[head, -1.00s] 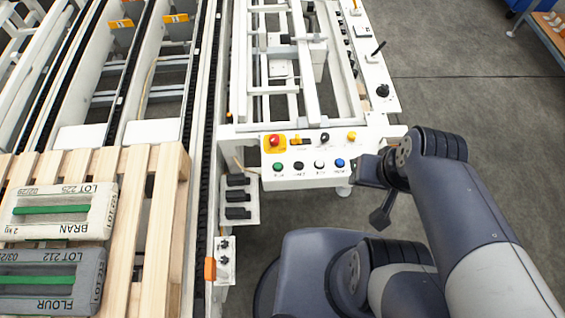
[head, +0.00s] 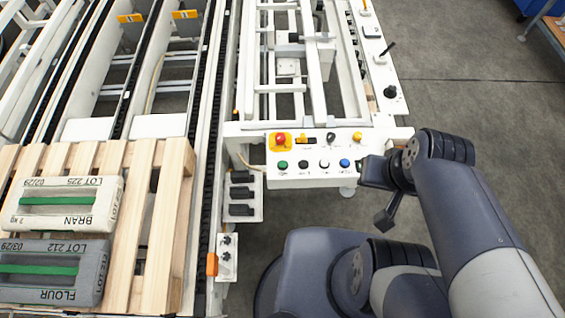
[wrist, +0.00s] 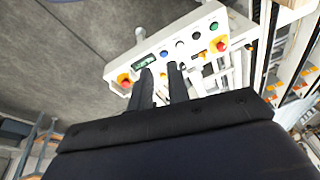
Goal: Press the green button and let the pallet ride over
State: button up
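The green button (head: 283,165) is at the left end of the lower row on the white control panel (head: 305,182) in the head view. In the wrist view the panel appears turned over, with the green button (wrist: 214,26) at upper right. My gripper (wrist: 160,69) shows two dark fingers with a gap between them, empty. They point at the panel's other end, apart from the green button. The wooden pallet (head: 150,215) lies at left, carrying a BRAN bag (head: 66,202) and a FLOUR bag (head: 50,273).
A red emergency button (head: 280,140) on yellow sits above the green one. Black, white and blue buttons (head: 345,163) stand to its right. Chain conveyor rails (head: 205,110) run beside the pallet. A white frame machine (head: 310,70) stands behind the panel. Grey floor (head: 470,90) at right is clear.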

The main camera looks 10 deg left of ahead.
grip_shut()
jog(key=shift+a+f, duration=0.1)
dwell(1.1)
